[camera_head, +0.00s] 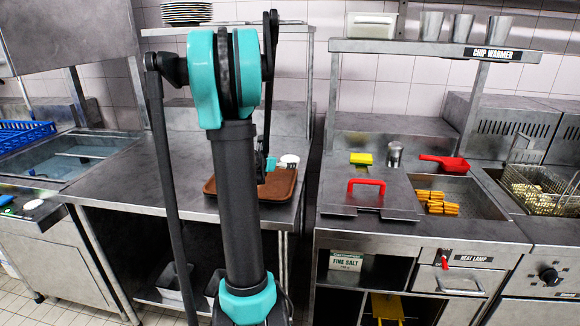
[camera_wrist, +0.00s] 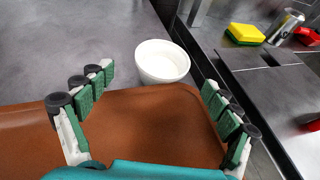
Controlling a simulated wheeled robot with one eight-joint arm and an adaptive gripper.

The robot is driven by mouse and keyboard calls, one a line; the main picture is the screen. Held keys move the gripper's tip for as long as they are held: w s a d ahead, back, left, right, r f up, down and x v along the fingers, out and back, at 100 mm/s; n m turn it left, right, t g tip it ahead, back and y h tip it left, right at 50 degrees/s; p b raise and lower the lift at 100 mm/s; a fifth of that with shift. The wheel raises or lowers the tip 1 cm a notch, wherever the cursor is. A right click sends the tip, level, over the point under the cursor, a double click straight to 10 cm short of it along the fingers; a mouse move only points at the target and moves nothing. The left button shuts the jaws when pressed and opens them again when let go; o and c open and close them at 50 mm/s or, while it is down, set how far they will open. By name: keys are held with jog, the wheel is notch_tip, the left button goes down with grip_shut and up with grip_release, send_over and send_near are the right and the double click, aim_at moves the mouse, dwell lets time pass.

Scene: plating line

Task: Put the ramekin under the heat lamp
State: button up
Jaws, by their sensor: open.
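The white ramekin (camera_wrist: 162,62) stands upright at the far edge of the brown tray in the wrist view. In the head view the ramekin (camera_head: 289,160) shows small behind the tray (camera_head: 277,188). My gripper (camera_wrist: 158,82) is open over the tray, its fingers spread to either side, with the ramekin ahead and apart from them. In the head view my arm hides much of the gripper. A "HEAT LAMP" label (camera_head: 477,258) is on the front of the chip warmer counter at right; a "CHIP WARMER" sign (camera_head: 493,54) is on the shelf above.
A lid with a red handle (camera_head: 366,186) covers part of the warmer, beside yellow chips (camera_head: 436,202). A gap separates the two counters.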

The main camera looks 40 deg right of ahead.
aim_at(294, 160)
jog(key=shift+r+x, duration=0.15)
jog(key=shift+x, duration=1.45)
jog(key=shift+r+x, duration=0.2)
jog(key=shift+x, duration=1.4)
jog(key=shift+s+d, duration=0.1)
jog(key=shift+d, duration=0.05)
jog(key=shift+c, duration=0.4)
jog(key=c, duration=1.4)
jog(key=shift+o, duration=0.2)
jog(key=shift+r, duration=0.1)
